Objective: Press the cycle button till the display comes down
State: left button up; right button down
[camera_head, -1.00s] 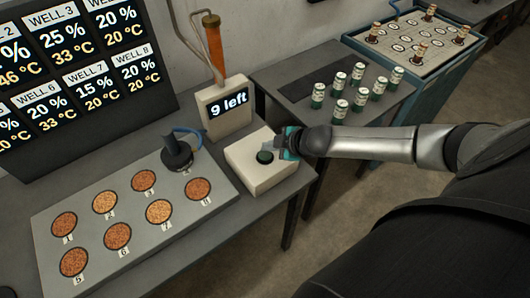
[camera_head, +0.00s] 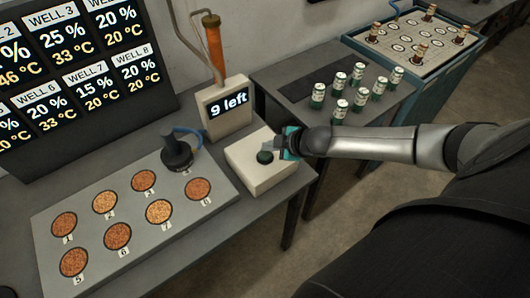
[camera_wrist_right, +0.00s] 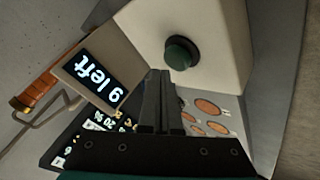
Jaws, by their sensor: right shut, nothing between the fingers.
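The cycle button is a dark green round button (camera_head: 265,157) on top of a cream box (camera_head: 258,176) at the table's right end. It also shows in the right wrist view (camera_wrist_right: 181,53). The display (camera_head: 226,105) behind the box reads "9 left"; it shows turned over in the right wrist view (camera_wrist_right: 96,75). My right gripper (camera_head: 275,146) is shut and empty, close to the button at its upper right. In the wrist view the closed fingers (camera_wrist_right: 160,78) stop short of the button, with a gap visible. My left gripper is not in view.
A grey plate (camera_head: 135,210) with several numbered wells of granules lies left of the box. A black capped piece (camera_head: 178,152) with a blue hose stands on it. A readings board (camera_head: 80,75) stands behind. Several green-and-white cans (camera_head: 340,83) stand on a side table to the right.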

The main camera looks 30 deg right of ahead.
aim_at(269, 155)
jog(key=shift+f, duration=0.45)
jog(key=shift+f+b, duration=0.55)
jog(key=shift+f, duration=0.05)
dwell(0.7)
jog(key=shift+r, duration=0.15)
jog(key=shift+r+p, duration=0.9)
jog(key=shift+p, duration=0.2)
jog(key=shift+r, duration=0.1)
notch_tip(269, 155, up, 5)
jog(key=p, duration=0.5)
dwell(0.3)
